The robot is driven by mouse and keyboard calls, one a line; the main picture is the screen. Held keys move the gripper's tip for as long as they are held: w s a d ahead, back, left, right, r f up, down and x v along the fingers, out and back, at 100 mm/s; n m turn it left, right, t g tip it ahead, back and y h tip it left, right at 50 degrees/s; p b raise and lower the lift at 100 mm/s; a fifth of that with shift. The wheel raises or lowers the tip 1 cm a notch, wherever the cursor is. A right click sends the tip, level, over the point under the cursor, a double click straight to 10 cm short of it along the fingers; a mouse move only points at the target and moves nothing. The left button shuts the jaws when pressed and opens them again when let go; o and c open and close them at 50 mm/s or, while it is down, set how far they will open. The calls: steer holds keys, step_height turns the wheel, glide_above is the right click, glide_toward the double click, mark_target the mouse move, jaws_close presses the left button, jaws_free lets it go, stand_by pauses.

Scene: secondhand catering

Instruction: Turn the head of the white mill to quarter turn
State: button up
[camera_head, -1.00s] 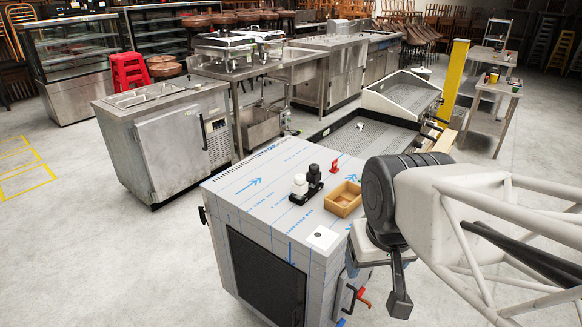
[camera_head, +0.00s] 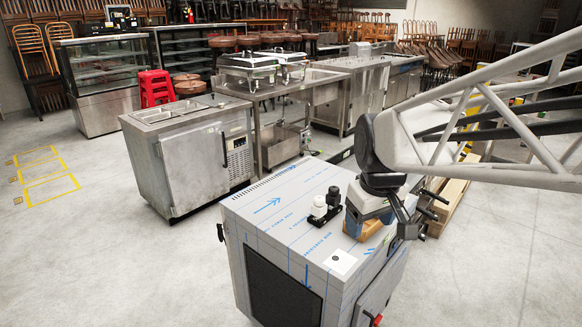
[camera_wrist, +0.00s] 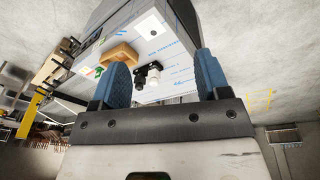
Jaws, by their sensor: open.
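The white mill (camera_head: 319,207) stands upright on top of the film-covered steel cabinet (camera_head: 290,235), beside a black mill (camera_head: 334,197). Both appear to stand in a dark holder. My gripper (camera_wrist: 162,60) is open and empty, with a blue finger on each side of the wrist view. The white mill (camera_wrist: 154,76) and the black mill (camera_wrist: 140,80) show between the fingers in that view, apart from them. In the head view my gripper is right of the mills, in front of the wooden box, and its fingertips are hard to make out.
The open wooden box (camera_wrist: 120,55) sits close to the mills, partly hidden by my arm in the head view. A white square (camera_head: 341,262) lies near the cabinet's front corner. A red-ended handle (camera_head: 373,319) sticks out at the cabinet's side. The cabinet top left of the mills is clear.

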steer(key=w+n, duration=0.3)
steer(key=w, duration=0.9)
steer(key=n+g, duration=0.2)
steer(key=n, duration=0.7)
glide_above(319, 198)
step_height(319, 198, down, 14)
steer(key=shift+d+r, duration=0.1)
steer(key=shift+f, duration=3.95)
steer(key=c, duration=0.9)
